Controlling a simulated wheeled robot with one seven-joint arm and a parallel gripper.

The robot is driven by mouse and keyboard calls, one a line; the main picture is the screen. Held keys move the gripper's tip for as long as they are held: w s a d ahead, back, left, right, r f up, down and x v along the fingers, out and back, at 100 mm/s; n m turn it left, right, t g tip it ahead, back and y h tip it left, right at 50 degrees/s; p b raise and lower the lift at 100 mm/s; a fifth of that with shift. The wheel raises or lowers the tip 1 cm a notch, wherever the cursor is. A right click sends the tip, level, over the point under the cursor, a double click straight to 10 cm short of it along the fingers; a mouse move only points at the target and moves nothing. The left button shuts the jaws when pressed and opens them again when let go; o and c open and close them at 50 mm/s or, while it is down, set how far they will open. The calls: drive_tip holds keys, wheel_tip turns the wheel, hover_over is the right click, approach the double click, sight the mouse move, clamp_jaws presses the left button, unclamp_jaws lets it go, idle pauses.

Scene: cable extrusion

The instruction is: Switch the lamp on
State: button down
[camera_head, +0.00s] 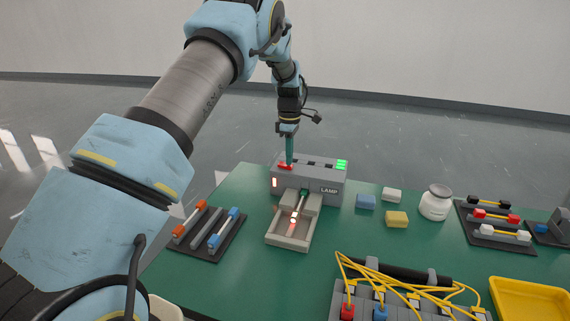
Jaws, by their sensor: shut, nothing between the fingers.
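The lamp unit (330,192) is a grey box marked LAMP near the back edge of the green table. A red control (285,167) sits on the left of its top, and a green lit panel (342,164) is at the right of its top. A small red-white light (275,183) glows on its front left. My gripper (289,163) points straight down with shut fingers, its tips at or just above the red control. Whether they touch it I cannot tell.
A grey tray (272,239) with a glowing part stands before the box. Racks with coloured connectors stand left (206,253) and right. Yellow cables (385,265) and a yellow tray (530,287) are in front.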

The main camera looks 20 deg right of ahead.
wheel_tip(320, 180, up, 6)
drive_tip(key=p, duration=0.4)
drive_tip(key=shift+r, duration=0.25)
idle(0.3)
